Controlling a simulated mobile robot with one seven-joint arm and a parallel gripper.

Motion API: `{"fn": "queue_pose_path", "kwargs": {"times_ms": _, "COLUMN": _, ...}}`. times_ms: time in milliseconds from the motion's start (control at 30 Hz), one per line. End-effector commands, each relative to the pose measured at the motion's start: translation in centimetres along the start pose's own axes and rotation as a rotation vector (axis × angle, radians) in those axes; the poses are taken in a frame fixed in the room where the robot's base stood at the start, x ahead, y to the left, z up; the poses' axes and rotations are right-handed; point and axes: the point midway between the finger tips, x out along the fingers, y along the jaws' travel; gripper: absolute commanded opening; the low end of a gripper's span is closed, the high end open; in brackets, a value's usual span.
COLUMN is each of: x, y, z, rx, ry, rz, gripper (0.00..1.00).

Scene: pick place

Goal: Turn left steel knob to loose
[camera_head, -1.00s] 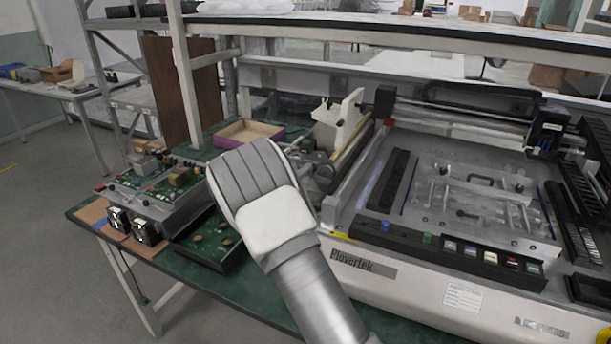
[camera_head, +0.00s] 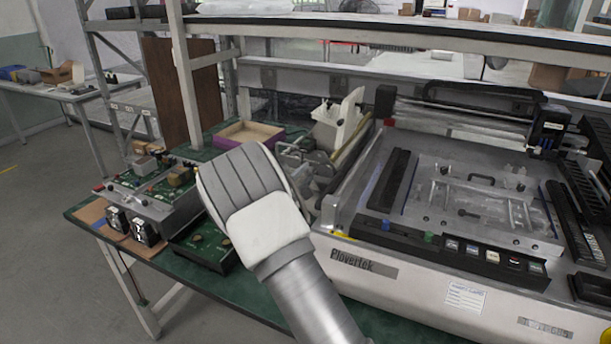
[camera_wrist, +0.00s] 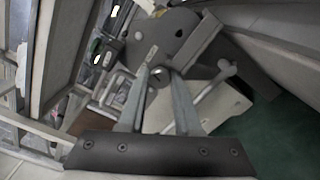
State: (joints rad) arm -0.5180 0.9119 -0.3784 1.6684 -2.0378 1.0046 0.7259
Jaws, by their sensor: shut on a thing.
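In the wrist view, my gripper (camera_wrist: 157,72) has its two light grey fingers closing toward each other around a small round steel knob (camera_wrist: 159,79). The knob sits between the fingertips, in front of a grey metal plate and bracket (camera_wrist: 180,30). In the head view, my thick grey arm covers the gripper and the knob, so neither shows there. The knob's turn angle is hard to tell. A large white Plovertek machine (camera_head: 400,285) stands to the right of my arm.
A green-topped bench (camera_head: 185,272) carries circuit-board units (camera_head: 150,195) at left and a purple-sided tray (camera_head: 248,133) behind my arm. A shelf frame post (camera_head: 183,80) rises behind the bench. Open floor (camera_head: 50,240) lies at the left.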

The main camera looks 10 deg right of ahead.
Motion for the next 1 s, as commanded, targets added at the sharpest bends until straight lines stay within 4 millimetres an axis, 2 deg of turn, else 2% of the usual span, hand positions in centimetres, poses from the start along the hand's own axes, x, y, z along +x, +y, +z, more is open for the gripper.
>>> {"fn": "queue_pose_path", "kwargs": {"times_ms": 567, "x": -0.06, "y": -0.07, "z": -0.07, "rx": -0.041, "ry": 0.001, "rz": -0.001, "gripper": 0.00}}
{"fn": "queue_pose_path", "kwargs": {"times_ms": 600, "x": -0.06, "y": -0.07, "z": -0.07, "rx": -0.041, "ry": 0.001, "rz": -0.001, "gripper": 0.37}}
{"fn": "queue_pose_path", "kwargs": {"times_ms": 733, "x": -0.04, "y": -0.06, "z": -0.06, "rx": -0.041, "ry": 0.001, "rz": -0.001, "gripper": 0.61}}
{"fn": "queue_pose_path", "kwargs": {"times_ms": 1000, "x": -0.03, "y": -0.02, "z": -0.02, "rx": -0.040, "ry": 0.000, "rz": 0.000, "gripper": 0.61}}
